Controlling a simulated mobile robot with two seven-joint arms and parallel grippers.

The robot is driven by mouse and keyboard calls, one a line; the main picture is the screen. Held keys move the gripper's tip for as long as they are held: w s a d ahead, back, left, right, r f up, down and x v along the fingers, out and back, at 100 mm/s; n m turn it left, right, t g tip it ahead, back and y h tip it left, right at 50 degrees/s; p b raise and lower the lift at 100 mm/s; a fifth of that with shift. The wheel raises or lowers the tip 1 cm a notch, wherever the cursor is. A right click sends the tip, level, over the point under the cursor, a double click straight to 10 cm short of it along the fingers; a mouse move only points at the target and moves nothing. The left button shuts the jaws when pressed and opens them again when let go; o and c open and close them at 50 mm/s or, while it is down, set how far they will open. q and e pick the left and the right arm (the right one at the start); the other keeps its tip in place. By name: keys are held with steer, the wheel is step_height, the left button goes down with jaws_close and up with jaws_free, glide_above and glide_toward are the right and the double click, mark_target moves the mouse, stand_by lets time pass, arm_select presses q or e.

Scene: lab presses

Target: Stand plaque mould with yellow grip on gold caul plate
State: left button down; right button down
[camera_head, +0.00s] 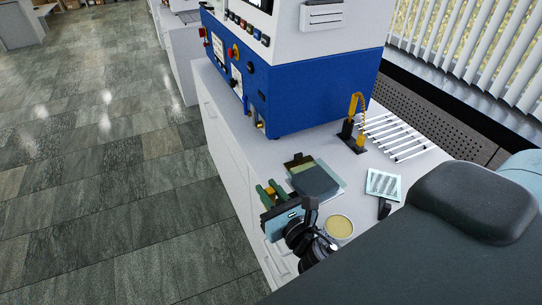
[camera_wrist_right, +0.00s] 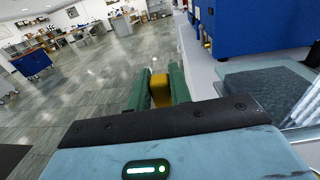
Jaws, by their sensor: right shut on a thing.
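My right gripper (camera_head: 268,192) reaches past the bench's left edge in the head view, its green fingers pointing away. In the wrist view the fingers (camera_wrist_right: 159,88) are shut on a small yellow block-like piece, the yellow grip (camera_wrist_right: 159,92). It also shows as a bit of yellow between the fingers in the head view. The mould body below the grip is hidden by my gripper. A round, pale gold disc with a light rim (camera_head: 340,226) lies on the bench just right of my gripper; it may be the gold caul plate. My left gripper is not in view.
Stacked dark flat sheets (camera_head: 314,181) lie beyond my gripper. A yellow arch on a black base (camera_head: 355,122), white rods (camera_head: 395,135) and a pale ribbed plate (camera_head: 383,184) lie farther right. A blue press (camera_head: 320,100) stands behind. The floor is open at left.

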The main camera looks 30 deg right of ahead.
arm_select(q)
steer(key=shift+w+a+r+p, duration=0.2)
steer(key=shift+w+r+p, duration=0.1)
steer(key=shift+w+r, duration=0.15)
arm_select(e)
steer(key=w+d+f+h, duration=0.1)
steer(key=w+d+f, duration=0.1)
steer(key=w+d, duration=0.3)
steer(key=w+d+f+m+h, duration=0.1)
steer(key=w+d+f, duration=0.2)
steer(key=w, duration=0.7)
steer(key=shift+d+f, duration=0.25)
steer(key=shift+d, duration=0.6)
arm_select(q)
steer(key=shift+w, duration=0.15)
